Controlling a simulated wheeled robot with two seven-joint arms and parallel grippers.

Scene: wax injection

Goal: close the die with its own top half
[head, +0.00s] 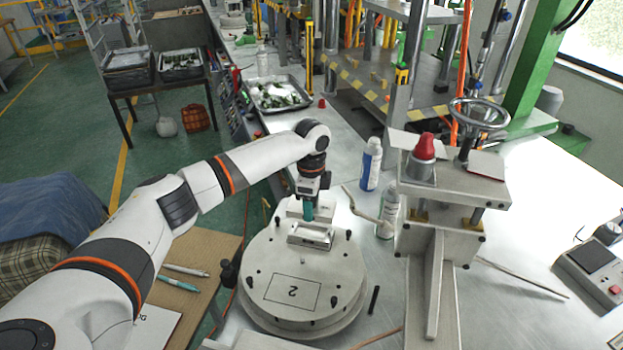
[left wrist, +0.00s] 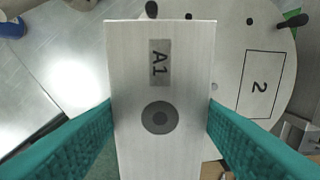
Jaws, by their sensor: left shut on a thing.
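My left gripper (head: 308,209), with teal fingers, is shut on a pale metal block, the top half of the die (left wrist: 160,70), at the back of the round plate. In the left wrist view the block lies between both fingers, with an "A1" label and a dark round hole on its face. In the head view it shows only partly, as a pale block (head: 293,208) behind the fingers. A rectangular metal piece with a hollow in its top, seemingly the lower die half (head: 311,236), sits on the plate just in front of the gripper. My right gripper is not in view.
The round plate (head: 268,258), marked "2", has several dark pegs. A press with a handwheel (head: 479,114) and a red-capped part stands further right. A tray (head: 277,94) lies at the back.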

